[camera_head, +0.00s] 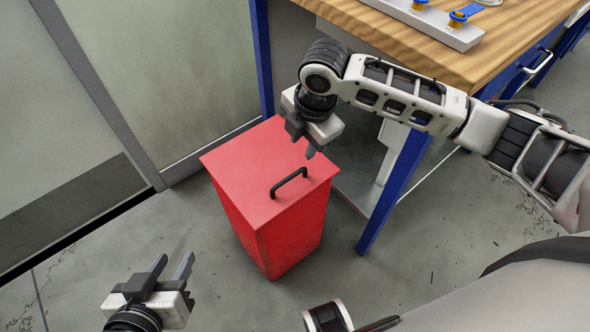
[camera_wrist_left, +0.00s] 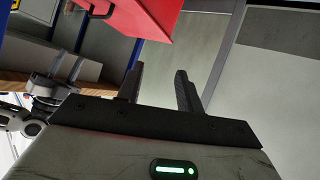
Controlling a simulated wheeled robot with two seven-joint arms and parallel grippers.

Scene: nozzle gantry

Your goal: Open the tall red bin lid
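The tall red bin (camera_head: 285,232) stands on the floor in the middle of the head view. Its flat red lid (camera_head: 240,165) is shut, with a black bar handle (camera_head: 289,182) near the right edge. My right gripper (camera_head: 304,149) is above the lid, pointing down, behind the handle and apart from it; its fingers look separated and empty. My left gripper (camera_head: 172,266) is low, left of the bin, open and empty. In the left wrist view, its fingers (camera_wrist_left: 160,80) are spread, with the red bin (camera_wrist_left: 150,18) beyond them at the top.
A wooden-topped workbench (camera_head: 440,52) with blue legs stands close on the bin's right. A grey rail with blue-and-yellow fittings (camera_head: 420,14) lies on it. A glazed wall panel (camera_head: 170,70) is behind. The floor (camera_head: 165,220) left of the bin is clear.

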